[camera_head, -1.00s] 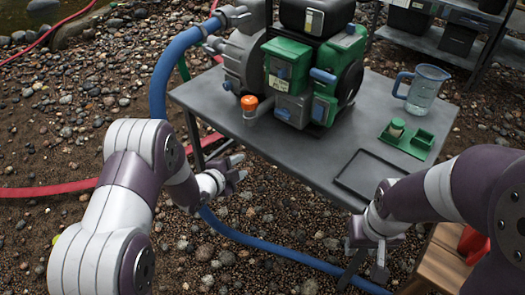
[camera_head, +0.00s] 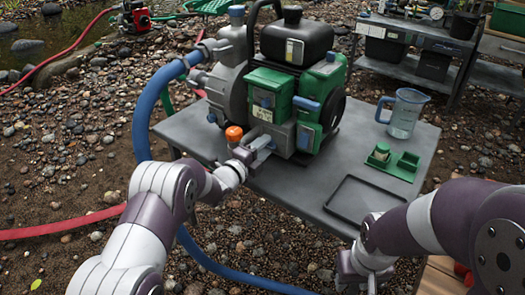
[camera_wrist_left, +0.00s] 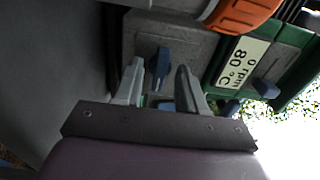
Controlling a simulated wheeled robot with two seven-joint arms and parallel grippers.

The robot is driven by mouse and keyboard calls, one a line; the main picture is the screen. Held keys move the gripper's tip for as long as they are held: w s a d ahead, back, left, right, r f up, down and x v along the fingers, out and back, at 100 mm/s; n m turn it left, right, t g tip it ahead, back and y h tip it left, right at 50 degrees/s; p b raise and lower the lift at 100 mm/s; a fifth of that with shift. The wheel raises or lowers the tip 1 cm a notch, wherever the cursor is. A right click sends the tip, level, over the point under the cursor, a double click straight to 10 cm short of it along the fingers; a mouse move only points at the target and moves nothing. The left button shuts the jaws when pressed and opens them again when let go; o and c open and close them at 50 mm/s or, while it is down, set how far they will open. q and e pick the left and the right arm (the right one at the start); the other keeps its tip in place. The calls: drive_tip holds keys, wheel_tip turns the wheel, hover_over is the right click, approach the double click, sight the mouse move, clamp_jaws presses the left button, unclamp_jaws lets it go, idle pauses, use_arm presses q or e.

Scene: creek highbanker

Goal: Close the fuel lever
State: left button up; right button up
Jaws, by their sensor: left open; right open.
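The green and grey engine pump (camera_head: 318,85) stands on the grey table, with several blue levers and knobs on it. I cannot tell for sure which one is the fuel lever. My left gripper (camera_head: 262,150) is open and empty at the pump's lower front, right of the orange cap (camera_head: 234,134). In the left wrist view, a small blue lever (camera_wrist_left: 161,62) on a grey box shows between and just beyond the open fingers (camera_wrist_left: 158,88); contact cannot be told. Another blue lever (camera_wrist_left: 266,92) is to the right. My right gripper (camera_head: 364,280) is low, near the bottom edge, open and away from the pump.
A blue hose (camera_head: 144,112) runs from the pump's left side. A clear jug (camera_head: 405,115), a green tray (camera_head: 402,168) and a dark shallow tray (camera_head: 338,207) are on the table's right side. Shelves (camera_head: 415,50) stand behind. The table's front middle is clear.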

use_arm(q)
clamp_jaws()
drive_tip(key=n+p, duration=0.1)
drive_tip(key=n, duration=0.3)
drive_tip(key=shift+n, duration=0.4)
drive_tip(key=n+p, duration=0.1)
drive_tip(key=n, duration=0.3)
drive_tip(key=shift+n+p, duration=0.3)
drive_tip(key=shift+p, duration=0.1)
drive_tip(key=n+p, duration=0.1)
drive_tip(key=n, duration=0.3)
drive_tip(key=shift+f+n+p, duration=0.1)
drive_tip(key=shift+n+p, duration=0.8)
drive_tip(key=shift+n, duration=1.4)
